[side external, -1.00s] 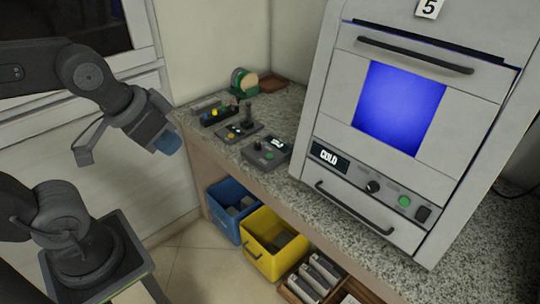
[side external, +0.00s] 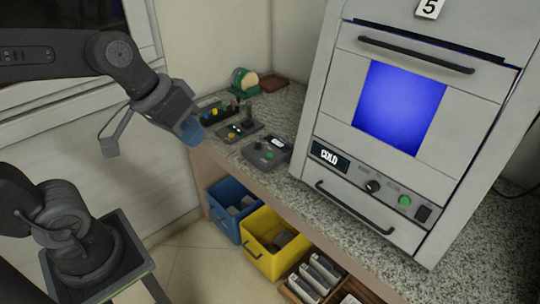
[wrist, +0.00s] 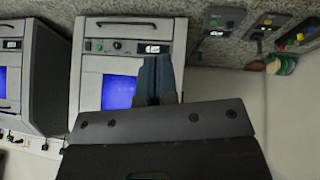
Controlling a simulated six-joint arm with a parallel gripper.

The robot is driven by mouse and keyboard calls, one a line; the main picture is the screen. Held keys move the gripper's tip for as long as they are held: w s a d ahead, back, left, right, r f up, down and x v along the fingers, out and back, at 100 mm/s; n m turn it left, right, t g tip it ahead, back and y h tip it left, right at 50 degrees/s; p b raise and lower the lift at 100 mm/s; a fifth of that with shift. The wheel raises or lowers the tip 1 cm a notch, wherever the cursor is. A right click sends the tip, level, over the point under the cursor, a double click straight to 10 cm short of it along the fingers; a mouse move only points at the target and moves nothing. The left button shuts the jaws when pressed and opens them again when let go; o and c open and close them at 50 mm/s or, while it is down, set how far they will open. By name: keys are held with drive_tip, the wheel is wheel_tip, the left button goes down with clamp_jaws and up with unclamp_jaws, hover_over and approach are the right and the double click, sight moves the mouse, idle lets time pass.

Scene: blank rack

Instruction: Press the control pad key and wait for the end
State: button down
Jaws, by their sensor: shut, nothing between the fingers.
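Several small control boxes stand on the speckled counter. The nearest is a grey pad (side external: 266,152) with a lit display, a green button and a dark knob; it also shows in the wrist view (wrist: 222,20). Behind it is a box with a stick and a yellow button (side external: 239,131). I cannot tell which one is the control pad. My gripper (side external: 192,132) has blue fingers and is shut and empty, left of the boxes and apart from them. In the wrist view the fingers (wrist: 155,78) are together, overlapping the machine in the picture.
A large grey machine (side external: 345,95) with a blue-lit window and a display reading COLD stands on the counter (side external: 290,192). A box with coloured buttons (side external: 214,112) and a green tape dispenser (side external: 244,82) are at the back. Blue (side external: 224,226) and yellow (side external: 257,260) bins sit below.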

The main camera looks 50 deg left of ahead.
drive_tip(key=w+n+h, duration=0.3)
drive_tip(key=w+n, duration=0.2)
drive_tip(key=w, duration=0.7)
drive_tip(key=n+t, duration=0.3)
drive_tip(key=n, duration=1.3)
hover_over(270, 156)
wheel_tip(270, 156, down, 18)
drive_tip(key=shift+f+y, duration=0.15)
drive_tip(key=shift+y, duration=0.25)
drive_tip(key=shift+f, duration=4.4)
drive_tip(key=shift+f, duration=0.1)
drive_tip(key=shift+f, duration=0.3)
